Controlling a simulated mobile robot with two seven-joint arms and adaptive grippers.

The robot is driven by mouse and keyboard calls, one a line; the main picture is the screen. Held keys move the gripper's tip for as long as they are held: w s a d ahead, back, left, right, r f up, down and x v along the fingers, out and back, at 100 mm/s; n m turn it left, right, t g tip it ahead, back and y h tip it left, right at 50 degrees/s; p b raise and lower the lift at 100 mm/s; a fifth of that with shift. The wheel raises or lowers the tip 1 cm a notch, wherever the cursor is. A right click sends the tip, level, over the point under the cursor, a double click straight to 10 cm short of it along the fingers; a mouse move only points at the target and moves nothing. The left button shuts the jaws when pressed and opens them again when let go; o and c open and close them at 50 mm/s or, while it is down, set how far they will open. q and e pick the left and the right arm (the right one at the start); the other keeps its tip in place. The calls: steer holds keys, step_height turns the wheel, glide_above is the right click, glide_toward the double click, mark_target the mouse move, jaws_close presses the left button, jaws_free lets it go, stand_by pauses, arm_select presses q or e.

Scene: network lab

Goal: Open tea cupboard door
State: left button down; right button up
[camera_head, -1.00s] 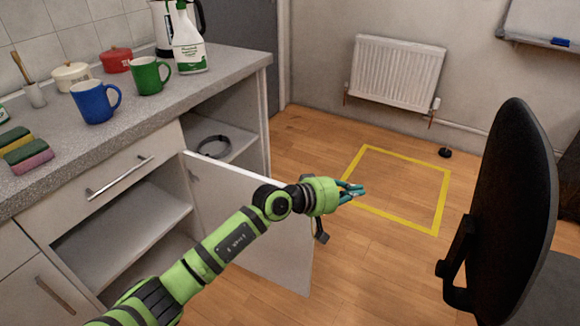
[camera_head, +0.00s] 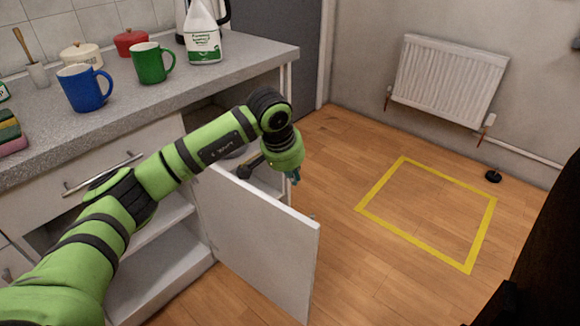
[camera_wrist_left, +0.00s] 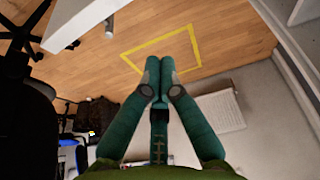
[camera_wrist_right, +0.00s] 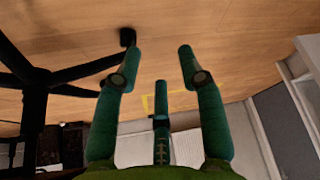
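The white cupboard door (camera_head: 262,245) stands swung out from the counter unit in the head view, hinged at its left. The compartment behind it is partly visible. My left forearm crosses above the door's top edge. My left gripper (camera_head: 293,176) is beyond the door, beside the counter's end, with its fingers mostly hidden there. In the left wrist view its fingertips (camera_wrist_left: 160,66) are together with nothing visible between them. A white panel (camera_wrist_left: 85,16), apparently the door, is at upper left there. My right gripper (camera_wrist_right: 157,52) is open and empty in the right wrist view, over the floor.
A radiator (camera_head: 450,78) hangs on the wall. A yellow floor square (camera_head: 378,188) lies in clear floor. A dark chair (camera_head: 545,250) stands at the right.

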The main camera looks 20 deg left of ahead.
arm_select(q)
steer(key=f, duration=0.1)
steer(key=s+f, duration=0.2)
steer(key=f, duration=0.1)
steer(key=shift+s+a+p, duration=0.2)
steer(key=shift+a+p, duration=0.15)
steer(key=shift+p, duration=0.05)
arm_select(e)
steer(key=shift+d, duration=0.2)
